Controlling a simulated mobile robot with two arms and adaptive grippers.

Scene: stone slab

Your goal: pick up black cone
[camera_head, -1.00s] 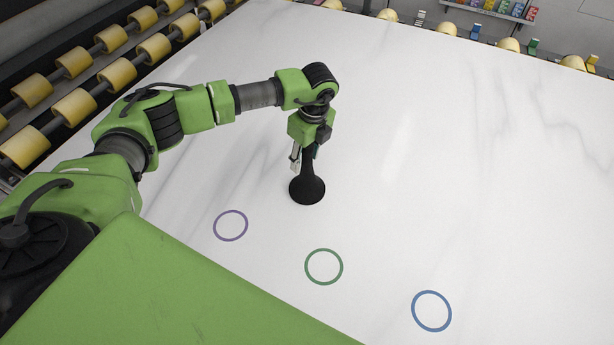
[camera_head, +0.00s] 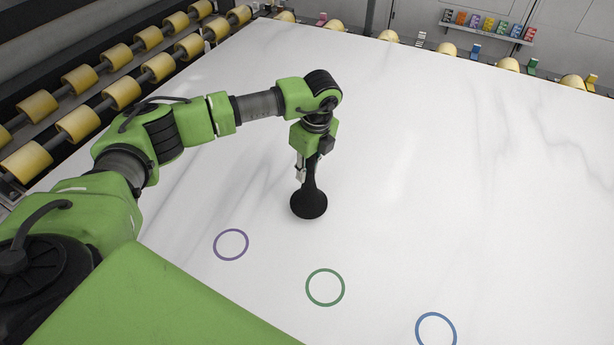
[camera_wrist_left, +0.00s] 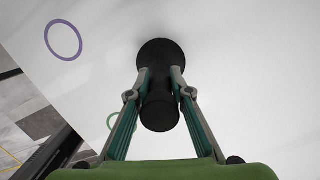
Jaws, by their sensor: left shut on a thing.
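The black cone (camera_head: 309,203) has a wide round base and a slim neck. It is upright over the white slab (camera_head: 450,190), and I cannot tell whether its base touches the slab. My left gripper (camera_head: 307,170) reaches down from above and is shut on the neck of the cone. In the left wrist view, the two fingers (camera_wrist_left: 160,80) lie on either side of the black cone (camera_wrist_left: 160,115), with its wide base beyond the fingertips. My right gripper is not in view.
A purple ring (camera_head: 231,260), a green ring (camera_head: 325,306) and a blue ring (camera_head: 436,313) mark the slab nearer to me. Yellow rollers (camera_head: 120,92) line the left side. Small coloured blocks (camera_head: 488,22) sit on a far shelf. The right of the slab is clear.

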